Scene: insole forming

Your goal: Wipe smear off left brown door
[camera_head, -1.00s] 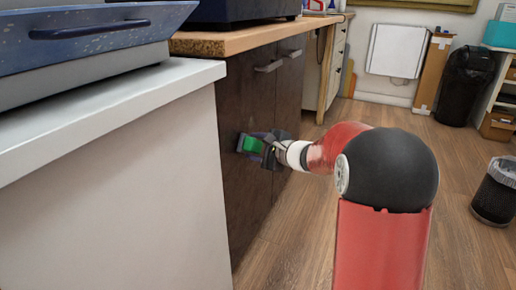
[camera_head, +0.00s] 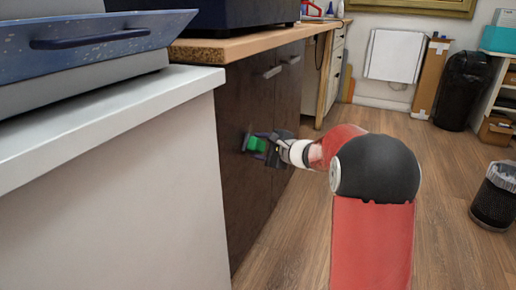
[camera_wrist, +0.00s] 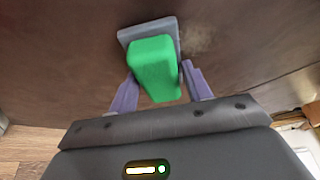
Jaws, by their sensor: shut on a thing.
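The left brown door (camera_head: 243,185) is the dark cabinet front below the wooden counter, and it fills most of the wrist view (camera_wrist: 60,70). My gripper (camera_head: 265,146) is shut on a green block with a grey pad at its far end. In the wrist view, the purple fingers hold the green block (camera_wrist: 156,68) from both sides. The grey pad (camera_wrist: 130,35) is against or very close to the door; exact contact is hard to tell. A faint tan smear (camera_wrist: 200,37) shows on the door just right of the pad. The pad may hide part of it.
A white cabinet (camera_head: 120,190) stands close on the left, with a blue-fronted machine (camera_head: 90,38) on top. Metal handles (camera_head: 272,72) stick out near the door tops. The wooden floor (camera_head: 300,245) is clear; a bin (camera_head: 493,200) stands far right.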

